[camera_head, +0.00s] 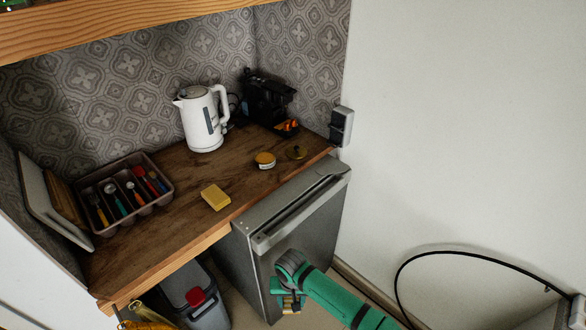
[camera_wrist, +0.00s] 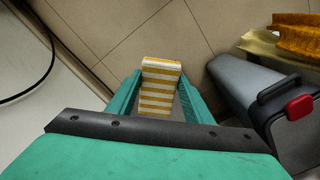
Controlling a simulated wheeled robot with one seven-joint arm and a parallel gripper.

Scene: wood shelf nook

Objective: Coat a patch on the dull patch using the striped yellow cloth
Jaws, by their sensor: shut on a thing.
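The striped yellow cloth (camera_wrist: 160,88), white with yellow bands, is a folded block between the two green fingers of my gripper (camera_wrist: 158,92) in the wrist view. My gripper is shut on it, with floor tiles beyond. In the head view my gripper (camera_head: 289,299) is low in front of the grey cabinet, below the wooden counter (camera_head: 165,232). Only a small part of the cloth seems to show there. I cannot make out a distinct dull patch on the counter.
On the counter are a yellow block (camera_head: 215,197), a round yellow-topped tin (camera_head: 264,160), a dark gold disc (camera_head: 297,153), a white kettle (camera_head: 203,120), a black machine (camera_head: 268,97) and a cutlery tray (camera_head: 128,197). A grey bin (camera_wrist: 265,95) stands right in the wrist view.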

